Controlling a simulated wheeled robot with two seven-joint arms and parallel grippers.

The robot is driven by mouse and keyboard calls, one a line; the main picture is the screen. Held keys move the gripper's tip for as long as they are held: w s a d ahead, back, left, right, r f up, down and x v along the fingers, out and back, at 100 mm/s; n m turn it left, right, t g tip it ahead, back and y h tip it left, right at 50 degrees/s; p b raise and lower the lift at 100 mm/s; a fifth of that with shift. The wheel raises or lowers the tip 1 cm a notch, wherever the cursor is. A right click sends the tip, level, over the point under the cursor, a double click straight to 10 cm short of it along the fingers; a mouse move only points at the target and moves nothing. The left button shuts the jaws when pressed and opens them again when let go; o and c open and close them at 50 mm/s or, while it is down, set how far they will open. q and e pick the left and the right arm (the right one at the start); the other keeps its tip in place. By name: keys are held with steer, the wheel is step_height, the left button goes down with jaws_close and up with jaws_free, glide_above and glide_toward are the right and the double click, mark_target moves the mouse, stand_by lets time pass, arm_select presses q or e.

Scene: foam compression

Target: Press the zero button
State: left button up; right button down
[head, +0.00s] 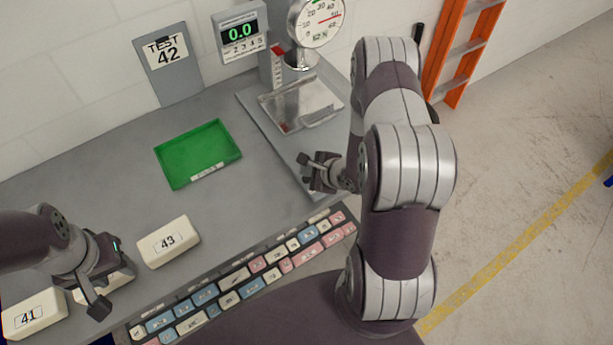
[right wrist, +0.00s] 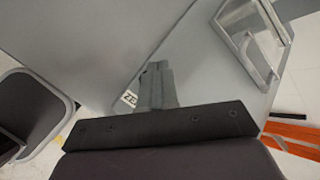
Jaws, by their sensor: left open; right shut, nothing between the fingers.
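My right gripper (head: 308,171) is shut and empty over the near end of the grey base plate (head: 262,118) of the press stand. In the right wrist view its closed fingertips (right wrist: 156,68) point at the plate, just beside a small white label (right wrist: 130,97) reading "ZE", the rest of it covered by the fingers. The zero button itself is hidden behind the gripper; I cannot tell whether the tips touch it. The digital display (head: 240,32) reads 0.0. My left gripper (head: 108,276) is open at the lower left, above a pale block (head: 117,281) that it partly hides.
Foam blocks 43 (head: 168,242) and 41 (head: 33,315) lie near the left gripper. A green tray (head: 198,154) sits mid-table. A metal platen (head: 302,101) and dial gauge (head: 317,20) stand behind the right gripper. A labelled key panel (head: 235,277) runs along the front.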

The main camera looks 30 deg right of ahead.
steer(key=shift+f, duration=0.15)
stand_by(0.5)
steer(key=shift+f, duration=0.3)
steer(key=shift+f+b, duration=0.35)
steer(key=shift+f, duration=0.1)
stand_by(0.5)
steer(key=shift+r, duration=0.1)
steer(key=shift+r+p, duration=0.8)
steer(key=shift+p, duration=0.2)
step_height(320, 180, up, 5)
steer(key=p, duration=0.5)
steer(key=shift+r, duration=0.1)
stand_by(0.5)
